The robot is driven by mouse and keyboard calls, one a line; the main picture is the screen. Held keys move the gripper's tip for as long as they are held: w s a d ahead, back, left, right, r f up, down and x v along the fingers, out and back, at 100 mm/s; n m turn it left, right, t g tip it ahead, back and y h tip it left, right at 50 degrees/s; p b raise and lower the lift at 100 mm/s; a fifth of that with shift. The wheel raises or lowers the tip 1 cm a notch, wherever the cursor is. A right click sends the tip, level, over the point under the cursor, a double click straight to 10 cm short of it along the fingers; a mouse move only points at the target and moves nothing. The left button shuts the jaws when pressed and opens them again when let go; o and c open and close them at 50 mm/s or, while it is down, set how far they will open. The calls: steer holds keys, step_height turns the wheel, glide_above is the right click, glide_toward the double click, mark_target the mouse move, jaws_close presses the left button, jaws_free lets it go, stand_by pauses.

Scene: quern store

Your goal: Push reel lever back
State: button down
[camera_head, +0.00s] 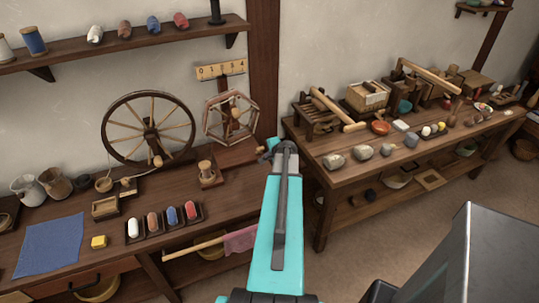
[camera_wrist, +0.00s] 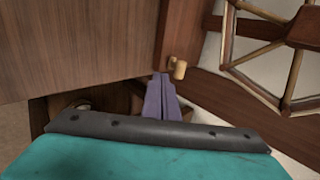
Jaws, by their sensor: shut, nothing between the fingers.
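The reel (camera_head: 232,118), a wooden frame with several sides, stands at the back right of the left bench. Part of its frame (camera_wrist: 285,55) shows at the upper right in the wrist view. A short wooden peg with a rounded end, which looks like the reel lever (camera_wrist: 180,69), stands out at a dark wood edge. My gripper (camera_wrist: 162,80) is shut and empty, its purple fingers just below and left of the peg. I cannot tell whether they touch. In the head view my gripper (camera_head: 265,154) is at the bench's right end, largely behind my arm, and the lever is hidden.
A spinning wheel (camera_head: 149,128) stands left of the reel, and a wooden stand (camera_head: 207,173) in front of it. A tray of coloured rolls (camera_head: 161,222) and a blue cloth (camera_head: 50,246) lie further left. A crowded second bench (camera_head: 345,182) stands to the right.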

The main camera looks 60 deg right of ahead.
mark_target(261, 150)
steer(key=shift+w+d+f+p, duration=0.25)
steer(key=shift+w+d+p, duration=0.2)
steer(key=shift+w, duration=0.25)
steer(key=shift+w+d+f+p, duration=0.25)
steer(key=shift+w+d+p, duration=0.1)
steer(key=shift+w+d, duration=0.35)
steer(key=shift+w+d+f+p, duration=0.25)
steer(key=shift+w+d+p, duration=0.15)
steer(key=shift+w, duration=0.35)
steer(key=shift+w+d+r, duration=0.25)
steer(key=shift+r, duration=0.1)
